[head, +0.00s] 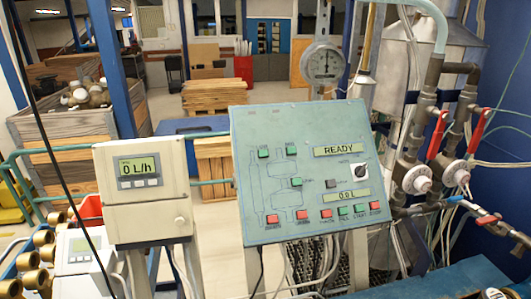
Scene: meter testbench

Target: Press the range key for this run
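The green control panel (300,200) stands tilted back at the middle of the head view. Its upper display (338,150) reads READY and its lower display (349,196) reads about 0.0 L. Green keys sit at the upper left (264,153), beside it (291,151) and lower at the right of the printed diagram (296,182). Their small labels are hard to read. A bottom row holds red keys (326,213) and green keys (343,211). My gripper is not in view.
A beige meter (145,190) reading 0 L/h stands left of the panel. A round dial gauge (322,63) rises behind it. Pipes and valves with red handles (436,135) crowd the right. Brass fittings (40,255) lie at lower left. The panel's face is unobstructed.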

